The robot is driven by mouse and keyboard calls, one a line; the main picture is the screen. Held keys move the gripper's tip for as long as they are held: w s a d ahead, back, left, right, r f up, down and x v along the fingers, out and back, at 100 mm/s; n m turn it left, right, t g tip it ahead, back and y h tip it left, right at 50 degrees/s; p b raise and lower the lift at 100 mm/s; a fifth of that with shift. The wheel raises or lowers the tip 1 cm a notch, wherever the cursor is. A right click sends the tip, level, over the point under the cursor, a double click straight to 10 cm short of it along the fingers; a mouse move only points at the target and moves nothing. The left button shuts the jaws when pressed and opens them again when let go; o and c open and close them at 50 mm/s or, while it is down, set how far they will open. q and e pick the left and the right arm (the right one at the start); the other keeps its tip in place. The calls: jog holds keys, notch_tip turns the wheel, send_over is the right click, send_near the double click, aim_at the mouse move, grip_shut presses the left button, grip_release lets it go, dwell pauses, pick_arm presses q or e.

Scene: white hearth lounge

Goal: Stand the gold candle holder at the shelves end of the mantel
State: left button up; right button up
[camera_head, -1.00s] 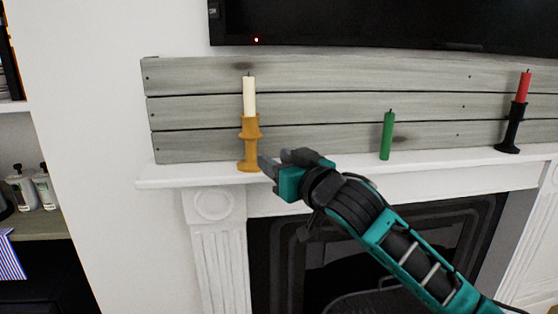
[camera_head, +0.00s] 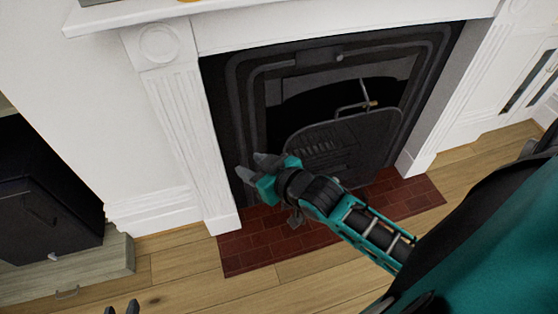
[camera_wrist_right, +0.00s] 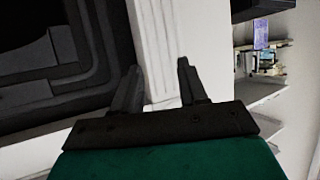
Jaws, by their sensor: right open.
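The white mantel (camera_head: 120,14) crosses the top of the head view, its top mostly cut off. A small gold-brown sliver at the top edge appears to be the base of the gold candle holder (camera_head: 188,1); the rest is out of frame. My right gripper (camera_head: 251,164) is open and empty, below mantel height in front of the fireplace's left side. In the right wrist view its fingers (camera_wrist_right: 157,85) stand apart with nothing between them. My left gripper (camera_head: 121,308) shows only its separated fingertips at the bottom left, with nothing visible between them.
A dark fireplace (camera_head: 340,135) stands behind my right arm, above a red brick hearth (camera_head: 265,240). A dark cabinet (camera_head: 45,195) is at the left. White shelves (camera_wrist_right: 262,95) show at the right of the wrist view. Wooden floor is clear in front.

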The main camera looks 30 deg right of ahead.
jog(key=s+f+g, duration=0.2)
jog(key=s+f, duration=0.6)
jog(key=s, duration=0.3)
jog(key=shift+a+f+h, duration=0.4)
jog(key=shift+a, duration=0.05)
jog(key=shift+s, duration=0.1)
